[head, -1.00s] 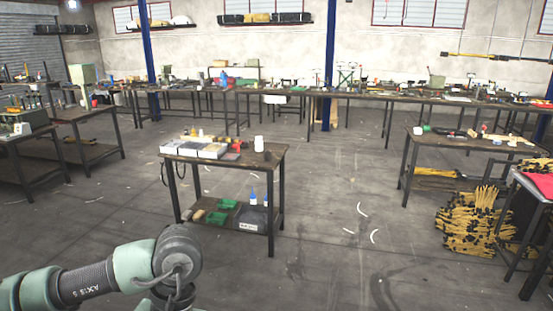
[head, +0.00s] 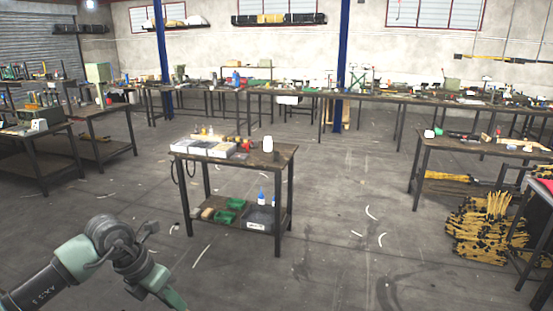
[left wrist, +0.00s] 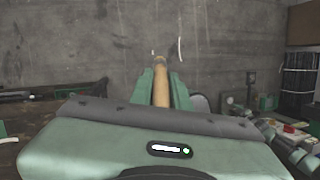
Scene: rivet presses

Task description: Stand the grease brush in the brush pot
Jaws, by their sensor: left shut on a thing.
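My left gripper (left wrist: 161,95) is shut on a slim tan wooden handle, which I take to be the grease brush (left wrist: 161,85). The handle points away from the wrist camera between the two green fingers; its bristles cannot be made out. In the head view my left arm reaches in at lower left, and its gripper end is at the bottom edge, short of the near table. A small white pot (head: 267,144) stands upright on that table's right part. I cannot tell for sure that it is the brush pot. My right gripper is not in view.
The near table (head: 283,155) also carries grey-white boxes (head: 205,148) and a red item, with green trays and bottles on its lower shelf. A bench (head: 455,143) with tools and yellow-black bundles (head: 482,225) are on the right.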

